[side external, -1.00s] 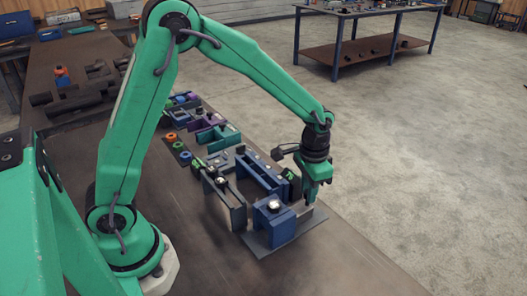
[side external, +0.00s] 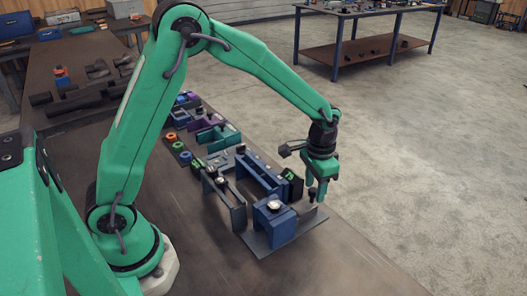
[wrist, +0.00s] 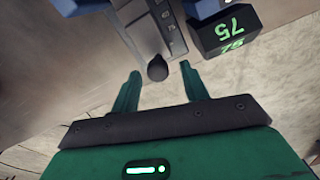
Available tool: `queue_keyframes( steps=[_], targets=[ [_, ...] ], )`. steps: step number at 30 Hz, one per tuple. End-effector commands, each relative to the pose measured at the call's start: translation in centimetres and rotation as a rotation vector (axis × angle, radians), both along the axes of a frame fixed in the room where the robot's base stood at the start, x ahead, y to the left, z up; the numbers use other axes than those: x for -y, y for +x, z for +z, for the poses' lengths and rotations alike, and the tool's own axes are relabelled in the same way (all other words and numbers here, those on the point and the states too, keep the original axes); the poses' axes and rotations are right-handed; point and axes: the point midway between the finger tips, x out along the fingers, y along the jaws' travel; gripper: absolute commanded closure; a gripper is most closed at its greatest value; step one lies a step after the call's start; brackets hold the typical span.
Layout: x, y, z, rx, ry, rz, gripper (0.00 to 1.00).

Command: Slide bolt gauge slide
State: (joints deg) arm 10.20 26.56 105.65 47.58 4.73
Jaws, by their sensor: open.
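The bolt gauge is a blue block fixture (side external: 272,216) on a dark plate near the table's right edge. Its slide is a marked grey rail (wrist: 150,28) at the top of the wrist view, ending in a black round knob (wrist: 157,68). The knob also shows as a small dark shape below my gripper in the side view (side external: 312,194). My gripper (wrist: 161,72) is open, with one green finger on each side of the knob. Small gaps show between the knob and both fingers. I cannot tell how deep the fingers reach around it.
A black display reading 75 in green (wrist: 222,32) stands close to the right finger in the wrist view. A long blue frame (side external: 262,172) and a grey stand (side external: 224,198) are beside the fixture. The table front is clear.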

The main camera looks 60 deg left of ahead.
Motion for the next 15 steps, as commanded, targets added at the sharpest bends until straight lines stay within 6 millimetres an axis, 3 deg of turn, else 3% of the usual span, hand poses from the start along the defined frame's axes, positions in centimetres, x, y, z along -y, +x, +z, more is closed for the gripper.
queue_keyframes(
  steps=[8, 15],
  targets=[
    [0.0, 0.0, 0.9, 0.001, 0.000, -0.001, 0.55],
    [0.0, 0.0, 3.5, 0.002, -0.001, 0.000, 0.55]
  ],
)
